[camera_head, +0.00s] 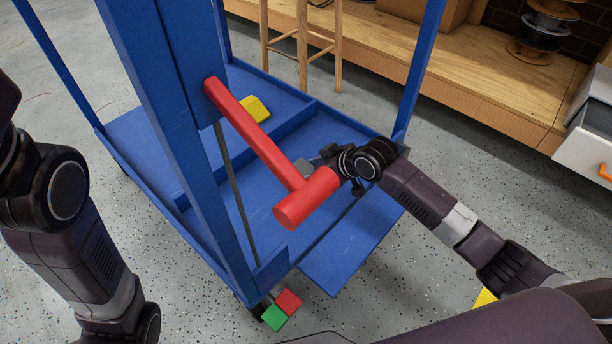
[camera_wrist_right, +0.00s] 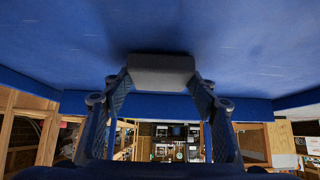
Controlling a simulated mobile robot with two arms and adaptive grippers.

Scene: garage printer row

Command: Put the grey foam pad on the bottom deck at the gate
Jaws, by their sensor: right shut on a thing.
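The grey foam pad (camera_wrist_right: 160,70) is gripped between the two fingers of my right gripper (camera_wrist_right: 161,82) in the right wrist view. It is close to a blue surface with a dark shadow beside it; I cannot tell whether they touch. In the head view my right gripper (camera_head: 328,164) is low over the blue bottom deck (camera_head: 240,185), near its right edge. Only a bit of the pad (camera_head: 304,166) shows there, partly hidden by the red handle. A lowered blue flap (camera_head: 350,245), possibly the gate, lies at the near right edge. My left gripper is out of view.
A red bar with a thick red end (camera_head: 308,198) juts from the blue cart post (camera_head: 175,120) over the deck. A yellow block (camera_head: 255,109) lies beyond the deck's divider (camera_head: 285,125). Green (camera_head: 274,317) and red (camera_head: 289,301) squares are near the front corner.

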